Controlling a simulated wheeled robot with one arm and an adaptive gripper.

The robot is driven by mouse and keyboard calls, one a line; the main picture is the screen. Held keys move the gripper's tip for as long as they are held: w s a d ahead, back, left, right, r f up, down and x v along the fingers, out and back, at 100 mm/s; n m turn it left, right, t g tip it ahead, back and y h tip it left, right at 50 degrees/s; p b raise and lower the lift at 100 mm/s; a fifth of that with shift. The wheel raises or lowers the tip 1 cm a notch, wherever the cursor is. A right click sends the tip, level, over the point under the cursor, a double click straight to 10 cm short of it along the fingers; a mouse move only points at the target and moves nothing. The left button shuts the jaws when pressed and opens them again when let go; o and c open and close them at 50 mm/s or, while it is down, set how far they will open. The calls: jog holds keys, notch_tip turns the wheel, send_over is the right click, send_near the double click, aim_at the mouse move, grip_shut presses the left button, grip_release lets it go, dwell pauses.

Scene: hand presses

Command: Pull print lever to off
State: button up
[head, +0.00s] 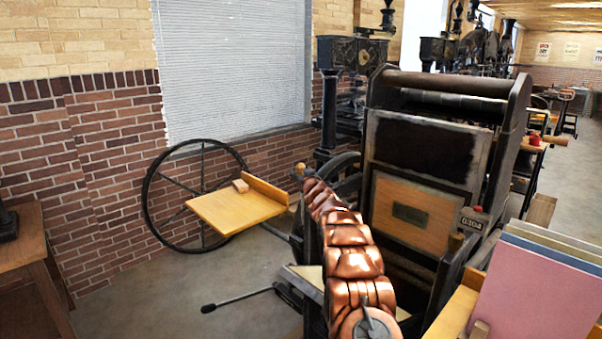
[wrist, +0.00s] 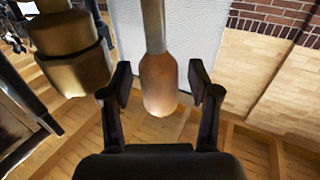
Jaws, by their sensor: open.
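In the wrist view, a lever handle (wrist: 160,84) with a smooth pale-brown wooden grip hangs from a metal rod. My gripper (wrist: 160,78) is open, with one dark finger on each side of the grip. Gaps show between the fingers and the wood, so it is not clasped. In the head view, my copper-coloured arm reaches up in front of the black hand press (head: 490,120). A small wooden knob (head: 300,168) shows at its far end; I cannot tell whether it is the same handle. My fingers are not clearly visible there.
A yellow wooden board (head: 235,207) and a large spoked wheel (head: 150,200) stand left of my arm. A counter (head: 472,222) is on the press's right side. Coloured sheets (head: 535,295) lie at lower right. A brass cylinder (wrist: 75,60) is close left in the wrist view.

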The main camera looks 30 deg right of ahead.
grip_shut()
dwell(0.5)
